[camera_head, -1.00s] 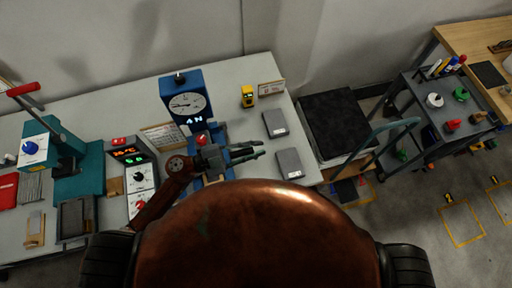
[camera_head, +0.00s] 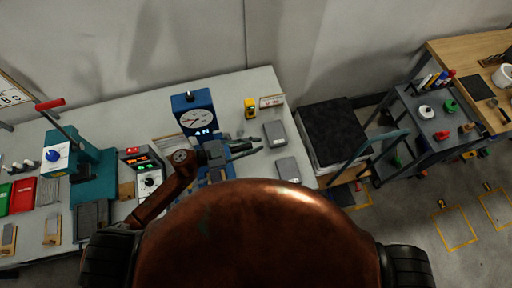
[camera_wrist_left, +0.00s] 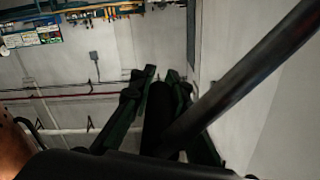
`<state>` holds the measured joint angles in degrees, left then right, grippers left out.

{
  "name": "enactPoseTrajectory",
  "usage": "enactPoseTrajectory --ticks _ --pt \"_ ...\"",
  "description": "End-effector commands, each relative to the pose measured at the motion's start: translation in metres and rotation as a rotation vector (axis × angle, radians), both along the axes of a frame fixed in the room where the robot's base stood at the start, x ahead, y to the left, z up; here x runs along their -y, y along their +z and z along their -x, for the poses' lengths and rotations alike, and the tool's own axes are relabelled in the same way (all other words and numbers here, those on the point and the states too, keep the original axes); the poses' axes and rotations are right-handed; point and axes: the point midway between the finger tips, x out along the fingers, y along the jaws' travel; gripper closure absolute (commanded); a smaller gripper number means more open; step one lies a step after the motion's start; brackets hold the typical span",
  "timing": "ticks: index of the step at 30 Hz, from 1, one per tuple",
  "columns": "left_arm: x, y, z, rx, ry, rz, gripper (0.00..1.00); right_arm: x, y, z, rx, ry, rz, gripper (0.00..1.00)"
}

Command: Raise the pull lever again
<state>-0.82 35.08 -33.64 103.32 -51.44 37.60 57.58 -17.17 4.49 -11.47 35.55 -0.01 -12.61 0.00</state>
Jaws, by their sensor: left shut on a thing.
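My left gripper (camera_head: 250,147) is in front of the blue dial tester (camera_head: 195,118) on the grey bench, its fingers pointing right. In the left wrist view, the gripper (camera_wrist_left: 158,82) is shut on a dark grip, the end of a black bar (camera_wrist_left: 250,72) running up to the right. This bar appears to be the pull lever; in the head view I cannot make it out behind the gripper and arm. The tester's lower part is partly hidden by my arm. My right gripper is not in view.
A teal press (camera_head: 92,172) with a red-handled lever (camera_head: 50,104) stands left. A control box (camera_head: 147,172) sits between. Two grey blocks (camera_head: 275,133) and a yellow device (camera_head: 250,108) lie right of the tester. A cart (camera_head: 440,122) stands farther right.

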Motion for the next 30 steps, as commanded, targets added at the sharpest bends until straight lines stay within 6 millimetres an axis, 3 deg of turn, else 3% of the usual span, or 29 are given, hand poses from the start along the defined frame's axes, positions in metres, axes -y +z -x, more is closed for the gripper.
enactPoseTrajectory --ticks 1,3,9,22,23,30 --pt "-0.002 0.011 -0.005 -0.024 0.0 0.008 1.0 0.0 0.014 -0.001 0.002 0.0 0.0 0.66" --pt "-0.003 0.017 -0.011 -0.061 0.0 0.02 1.0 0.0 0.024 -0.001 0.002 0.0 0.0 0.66" --pt "-0.008 0.026 -0.026 -0.157 0.0 0.051 1.0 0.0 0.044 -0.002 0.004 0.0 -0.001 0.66" --pt "-0.01 0.025 -0.03 -0.19 0.001 0.063 1.0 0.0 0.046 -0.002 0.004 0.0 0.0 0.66" --pt "-0.01 0.025 -0.03 -0.19 0.001 0.063 0.85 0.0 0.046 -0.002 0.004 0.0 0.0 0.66" --pt "-0.01 0.025 -0.03 -0.19 0.001 0.063 0.69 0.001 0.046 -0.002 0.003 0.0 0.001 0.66"
